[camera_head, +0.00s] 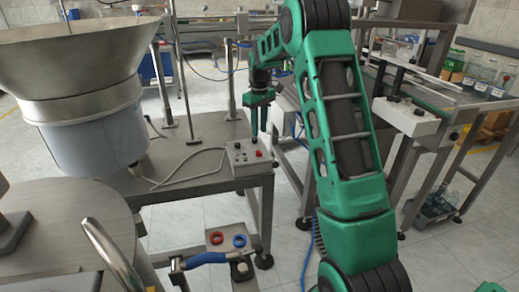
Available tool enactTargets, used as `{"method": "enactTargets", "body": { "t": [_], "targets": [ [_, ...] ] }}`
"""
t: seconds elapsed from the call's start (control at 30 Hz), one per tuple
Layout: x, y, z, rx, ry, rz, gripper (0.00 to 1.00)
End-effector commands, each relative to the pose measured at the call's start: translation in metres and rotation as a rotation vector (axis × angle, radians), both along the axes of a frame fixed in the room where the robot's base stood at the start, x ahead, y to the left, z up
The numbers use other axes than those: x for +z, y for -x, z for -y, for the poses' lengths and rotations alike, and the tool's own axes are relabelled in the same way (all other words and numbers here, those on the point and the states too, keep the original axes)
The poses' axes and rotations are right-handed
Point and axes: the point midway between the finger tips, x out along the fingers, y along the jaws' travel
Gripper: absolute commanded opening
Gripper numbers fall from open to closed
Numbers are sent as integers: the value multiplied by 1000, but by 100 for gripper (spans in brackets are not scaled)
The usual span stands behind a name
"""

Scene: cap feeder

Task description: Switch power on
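A small white control box (248,157) sits on the front right corner of the grey metal table. It carries a red button (259,153) and several small dark knobs or switches. Their settings are too small to read. My gripper (259,131) hangs from my green arm just above the back of this box and points down. It looks empty and apart from the box, though the exact gap cannot be told. Its fingers are too small to show whether they are open or shut.
A large metal feeder bowl (75,60) stands at the left. A grey cable (185,170) lies on the table (180,188). A thin post (180,75) rises behind. Another control box (405,117) is on the conveyor (440,105) at right. Red and blue rings (239,241) are at the lower front.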

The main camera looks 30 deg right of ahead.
Motion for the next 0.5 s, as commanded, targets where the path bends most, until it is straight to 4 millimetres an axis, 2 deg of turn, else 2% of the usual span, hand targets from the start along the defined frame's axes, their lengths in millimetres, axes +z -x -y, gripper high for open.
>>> {"method": "enactTargets", "body": {
  "t": [0.3,0.5],
  "targets": [
    [-55,1,-1,0,-2,-5,27],
    [-83,1,-1,-1,-1,-3,27]
  ]
}}
